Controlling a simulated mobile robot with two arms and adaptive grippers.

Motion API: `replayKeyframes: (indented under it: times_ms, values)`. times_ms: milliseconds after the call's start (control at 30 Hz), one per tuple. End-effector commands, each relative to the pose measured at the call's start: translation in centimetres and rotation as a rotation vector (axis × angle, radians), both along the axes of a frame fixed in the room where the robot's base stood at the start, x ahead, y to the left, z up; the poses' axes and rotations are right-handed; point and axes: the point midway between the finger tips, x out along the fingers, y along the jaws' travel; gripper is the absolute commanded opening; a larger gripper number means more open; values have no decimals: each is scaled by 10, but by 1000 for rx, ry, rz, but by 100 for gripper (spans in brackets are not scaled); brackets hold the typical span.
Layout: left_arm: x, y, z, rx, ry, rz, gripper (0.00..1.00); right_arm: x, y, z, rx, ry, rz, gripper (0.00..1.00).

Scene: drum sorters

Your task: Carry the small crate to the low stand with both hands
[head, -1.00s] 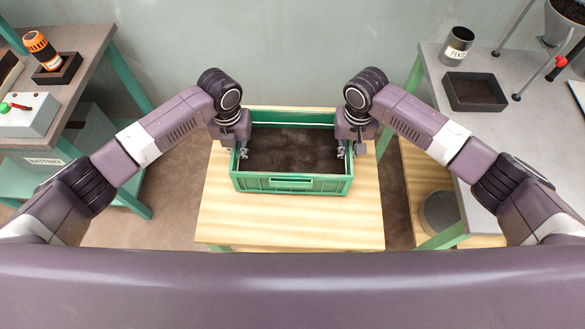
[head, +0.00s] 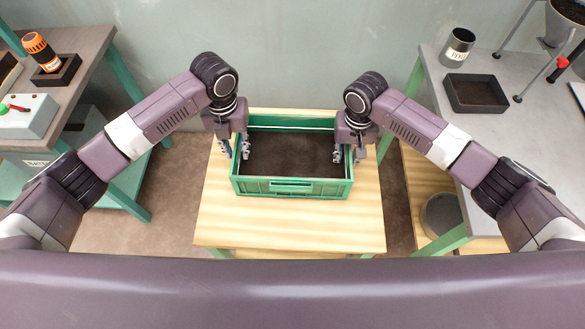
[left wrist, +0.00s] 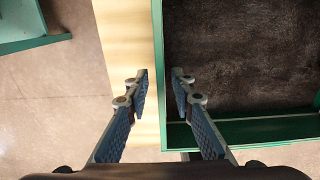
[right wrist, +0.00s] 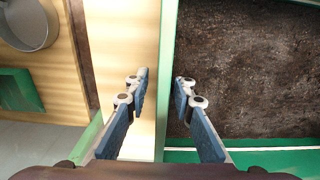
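The small green crate (head: 270,187) holds dark soil (head: 292,152) and sits on a low stand with a pale wooden top (head: 290,228). My left gripper (head: 236,149) is at the crate's left wall. In the left wrist view its fingers (left wrist: 160,92) are apart, one on each side of the green wall (left wrist: 157,50), with gaps showing. My right gripper (head: 347,155) is at the right wall. In the right wrist view its fingers (right wrist: 163,92) are also apart, astride the wall (right wrist: 167,60), with gaps showing. Neither gripper is closed on the crate.
A grey bench (head: 470,120) at right carries a black tray (head: 475,92), a metal cup (head: 458,47) and a funnel stand. A bucket (head: 440,214) stands below it. A left bench (head: 88,60) carries an orange-topped item (head: 40,50) and a switch box (head: 27,115). The stand's front is clear.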

Motion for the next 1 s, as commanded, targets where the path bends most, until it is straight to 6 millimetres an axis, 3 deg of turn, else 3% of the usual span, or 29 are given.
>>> replayKeyframes:
  times_ms: [100,233,533,1000]
  values:
    - [1,0,27,0,-4,0,23,0,0,0,1,0,0,23]
    - [1,0,50,1,-3,0,23,0,0,0,1,0,0,23]
    - [0,1,70,2,0,1,23,1,1,8,2,-2,1,23]
    - [0,1,69,2,0,1,23,1,1,99,2,-4,1,23]
